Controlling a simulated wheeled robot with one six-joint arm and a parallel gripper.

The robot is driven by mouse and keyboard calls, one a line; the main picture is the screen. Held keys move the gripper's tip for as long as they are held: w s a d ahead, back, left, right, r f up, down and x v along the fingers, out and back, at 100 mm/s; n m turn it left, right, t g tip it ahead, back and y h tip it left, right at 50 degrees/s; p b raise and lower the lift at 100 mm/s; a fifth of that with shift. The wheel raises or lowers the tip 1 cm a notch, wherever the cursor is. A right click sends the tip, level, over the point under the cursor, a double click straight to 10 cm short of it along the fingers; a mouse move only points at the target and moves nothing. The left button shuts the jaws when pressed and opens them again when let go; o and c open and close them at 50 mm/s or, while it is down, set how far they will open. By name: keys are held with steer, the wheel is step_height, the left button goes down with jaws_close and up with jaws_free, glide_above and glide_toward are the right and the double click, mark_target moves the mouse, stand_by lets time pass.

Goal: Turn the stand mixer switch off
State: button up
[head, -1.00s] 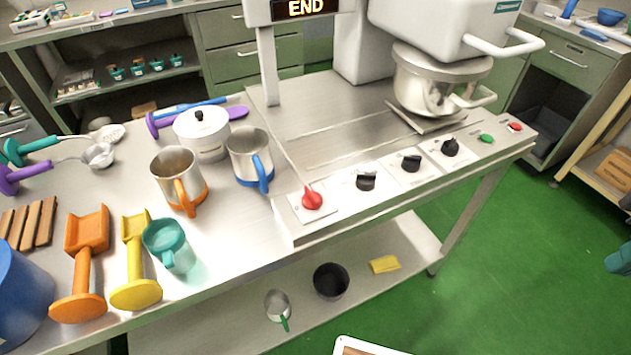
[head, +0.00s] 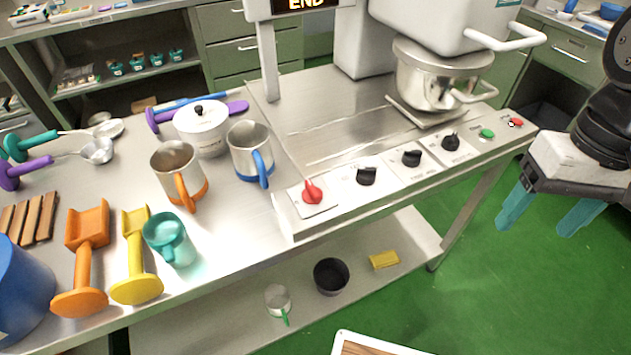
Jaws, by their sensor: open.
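The stand mixer (head: 440,18) stands at the back right of the steel bench, white with a steel bowl (head: 432,78) under its head. Its control strip (head: 335,215) along the bench's front edge carries a red knob (head: 313,192), several black knobs such as the one at the middle (head: 366,176), a green button (head: 487,133) and a red button (head: 516,122). Which of these is the switch I cannot tell from labels. My gripper (head: 536,222) is at the right, with teal fingers apart and empty, in front of the bench's right end and apart from the controls.
Two steel mugs (head: 180,170), a white lidded pot (head: 200,128), a teal mug (head: 169,241) and orange and yellow scoops (head: 137,262) crowd the bench's left. A display post (head: 268,62) reading END rises behind. Green floor lies open at the right.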

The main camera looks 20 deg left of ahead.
steer(key=w+a+f+m+g, duration=0.1)
steer(key=w+a+f, duration=0.15)
steer(key=a, duration=0.35)
steer(key=w+a+f+m, duration=0.1)
steer(key=w+a, duration=0.2)
steer(key=a, duration=0.3)
steer(key=m+g+y, duration=0.1)
steer(key=m+y, duration=0.2)
steer(key=m, duration=0.7)
glide_toward(313, 187)
steer(key=f, duration=0.2)
steer(key=x, duration=0.7)
steer(key=shift+s+a, duration=0.2)
steer(key=shift+a, duration=0.1)
steer(key=shift+c, duration=0.3)
steer(key=c, duration=0.9)
